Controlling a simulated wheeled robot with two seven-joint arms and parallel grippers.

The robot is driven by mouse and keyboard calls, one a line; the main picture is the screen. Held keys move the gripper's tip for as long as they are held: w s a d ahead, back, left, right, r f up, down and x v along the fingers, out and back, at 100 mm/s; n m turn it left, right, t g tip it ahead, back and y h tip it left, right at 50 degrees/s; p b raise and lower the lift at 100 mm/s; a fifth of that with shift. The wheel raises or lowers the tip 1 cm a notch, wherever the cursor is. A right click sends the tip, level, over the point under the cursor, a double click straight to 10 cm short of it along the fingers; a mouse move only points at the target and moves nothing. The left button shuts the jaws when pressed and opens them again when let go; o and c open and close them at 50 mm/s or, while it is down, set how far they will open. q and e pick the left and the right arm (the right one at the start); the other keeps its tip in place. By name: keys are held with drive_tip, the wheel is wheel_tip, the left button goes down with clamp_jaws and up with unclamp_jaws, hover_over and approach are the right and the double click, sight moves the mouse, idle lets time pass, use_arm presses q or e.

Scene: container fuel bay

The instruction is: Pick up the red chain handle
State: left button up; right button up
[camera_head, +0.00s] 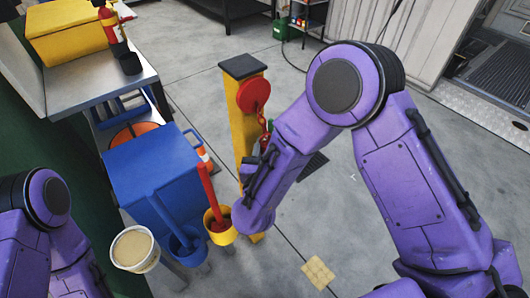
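A yellow post (244,130) with a dark cap stands in the middle and carries a round red disc (254,95). A small red piece (264,144) shows just below the disc, at the post's right side; it may be the red chain handle, but it is small and partly covered. My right arm reaches in from the right and bends down toward the post. Dark parts of my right gripper (260,172) show close to the red piece; its fingers are mostly hidden, and I cannot tell whether they touch it. My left arm is at the lower left, its gripper outside the picture.
A blue box (153,173) stands left of the post. Before it are a blue cup (188,247), a yellow cup (220,229) holding a red stick (208,182), and a pale bucket (134,249). A metal bench (103,85) is upper left.

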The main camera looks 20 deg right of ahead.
clamp_jaws()
